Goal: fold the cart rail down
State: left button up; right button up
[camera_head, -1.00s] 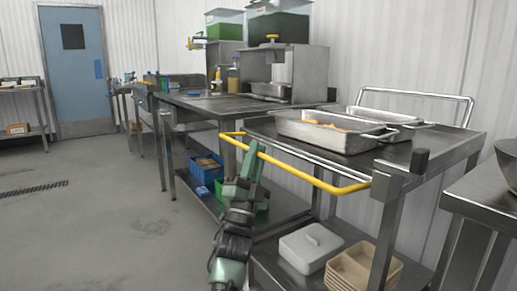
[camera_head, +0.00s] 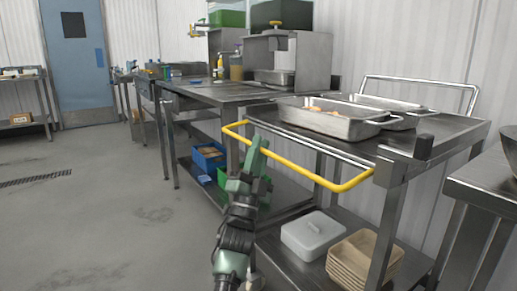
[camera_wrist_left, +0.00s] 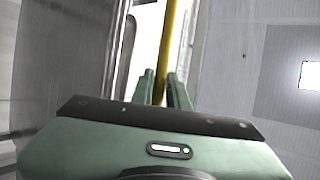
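My right gripper is not in view.
Steel trays (camera_head: 335,122) with food stand on the cart top. A white lidded box (camera_head: 312,232) and stacked tan trays (camera_head: 365,262) sit on its lower shelf. A steel workbench (camera_head: 215,95) adjoins beyond. The floor (camera_head: 100,215) to the left is clear.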

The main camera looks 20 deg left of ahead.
pick_arm(q)
jog(key=shift+o, duration=1.1)
jog(key=shift+w+d, duration=0.1)
jog(key=shift+d, duration=0.05)
jog(key=p+v, duration=0.1)
jog(key=v, duration=0.7)
